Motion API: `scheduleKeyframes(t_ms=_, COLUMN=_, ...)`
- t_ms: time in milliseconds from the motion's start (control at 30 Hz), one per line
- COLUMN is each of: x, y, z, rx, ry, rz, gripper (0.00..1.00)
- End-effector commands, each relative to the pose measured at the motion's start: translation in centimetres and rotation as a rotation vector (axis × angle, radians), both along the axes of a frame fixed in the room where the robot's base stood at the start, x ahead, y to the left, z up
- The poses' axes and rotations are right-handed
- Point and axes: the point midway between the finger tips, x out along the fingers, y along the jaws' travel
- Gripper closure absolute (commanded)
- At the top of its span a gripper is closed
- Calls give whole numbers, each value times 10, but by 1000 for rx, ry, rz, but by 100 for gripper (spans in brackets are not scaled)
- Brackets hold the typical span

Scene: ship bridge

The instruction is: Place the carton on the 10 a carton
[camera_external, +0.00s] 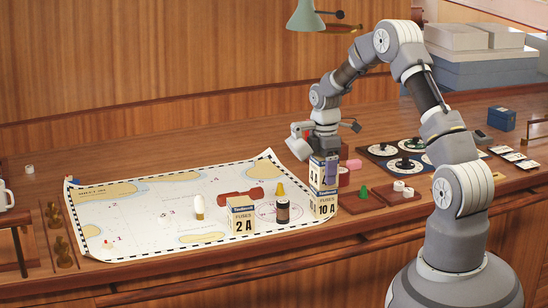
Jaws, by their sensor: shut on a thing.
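A cream-and-blue fuse carton (316,181) is in my gripper (325,165), which points down and is shut on it. The held carton is upright, directly over the 10 A carton (323,206). Its lower edge meets the top of the 10 A carton in the picture; I cannot tell whether it rests there or hangs just above. The fingers hide part of its front. The 10 A carton stands upright at the right edge of the chart.
The chart (140,218) holds a 2 A carton (241,219), a dark jar (283,211), a yellow cone (280,189), a red object (240,196) and a white-topped peg (199,208). A wooden tray with a green cone (363,192) is close on the right.

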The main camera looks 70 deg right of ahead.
Motion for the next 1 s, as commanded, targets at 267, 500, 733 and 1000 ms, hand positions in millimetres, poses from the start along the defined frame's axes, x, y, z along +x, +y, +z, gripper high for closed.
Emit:
scheduleKeyframes(t_ms=267, x=0, y=0, z=-1, rx=-1, ry=-1, rz=0, gripper=75)
scheduleKeyframes(t_ms=500, x=0, y=0, z=-3, rx=-1, ry=-1, rz=0, gripper=6)
scheduleKeyframes(t_ms=733, x=0, y=0, z=-2, rx=-1, ry=-1, rz=0, gripper=6)
scheduleKeyframes(t_ms=1000, x=1, y=0, z=40, rx=-4, ry=-6, rz=0, gripper=6)
